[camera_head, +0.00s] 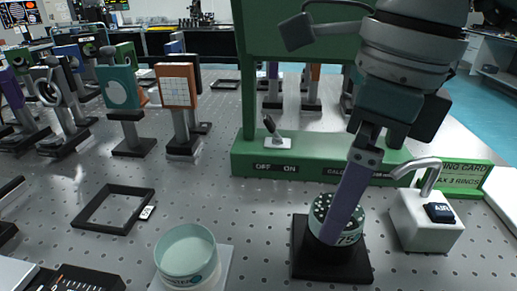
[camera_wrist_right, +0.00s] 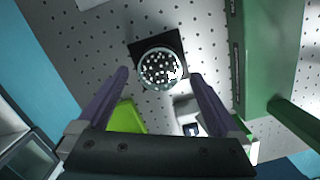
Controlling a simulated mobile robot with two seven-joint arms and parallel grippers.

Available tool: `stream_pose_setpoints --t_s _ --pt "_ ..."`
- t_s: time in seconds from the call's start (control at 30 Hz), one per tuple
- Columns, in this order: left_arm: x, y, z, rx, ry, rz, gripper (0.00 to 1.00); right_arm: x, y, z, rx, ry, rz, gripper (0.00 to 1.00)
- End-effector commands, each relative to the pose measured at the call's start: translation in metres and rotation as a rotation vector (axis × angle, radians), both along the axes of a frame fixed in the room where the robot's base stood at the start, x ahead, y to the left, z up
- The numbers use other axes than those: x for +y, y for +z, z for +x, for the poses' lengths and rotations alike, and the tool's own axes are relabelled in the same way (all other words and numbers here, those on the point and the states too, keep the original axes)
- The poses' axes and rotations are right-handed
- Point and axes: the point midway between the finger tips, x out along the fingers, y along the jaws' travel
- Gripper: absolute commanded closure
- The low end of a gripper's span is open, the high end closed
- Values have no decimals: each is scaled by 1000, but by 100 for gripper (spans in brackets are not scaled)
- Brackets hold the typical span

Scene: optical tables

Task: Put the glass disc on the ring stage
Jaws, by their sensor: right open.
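A round piece with a white-dotted dark top and a pale green labelled rim (camera_head: 322,222) sits on a black square base (camera_head: 303,264); I take it for the glass disc. It also shows in the right wrist view (camera_wrist_right: 160,69). My right gripper (camera_head: 333,238) is open, pointing down over this piece. In the right wrist view its purple fingers (camera_wrist_right: 159,74) are spread on either side of it; I cannot tell whether they touch it. A pale green round cup-like holder (camera_head: 187,247) stands at the front; I cannot tell whether it is the ring stage. My left gripper is not in view.
A white block with a bent metal tube (camera_head: 420,228) stands close right of the black base. A green frame with a switch (camera_head: 270,165) rises behind. A black square frame (camera_head: 84,223) lies at the left, with several mounted optics (camera_head: 120,95) behind it.

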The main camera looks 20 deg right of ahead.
Motion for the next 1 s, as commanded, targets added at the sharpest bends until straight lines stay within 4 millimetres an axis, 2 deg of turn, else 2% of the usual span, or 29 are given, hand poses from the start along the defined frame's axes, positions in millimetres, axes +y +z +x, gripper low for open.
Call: stream_pose_setpoints --t_s 0.2,0.43,0.6,0.9,0.97,1.0 --pt "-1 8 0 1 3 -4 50 -4 53 -3 -8 0 -1 0" --pt "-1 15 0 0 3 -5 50 -7 94 -8 -4 -2 -3 0" --pt "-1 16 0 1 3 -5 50 -8 104 -10 -1 -1 -1 0" --pt "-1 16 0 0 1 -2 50 -7 104 -11 2 0 2 0" --pt "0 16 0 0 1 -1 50 -1 103 -12 4 12 28 0" --pt "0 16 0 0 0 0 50 9 101 -13 7 29 68 0"
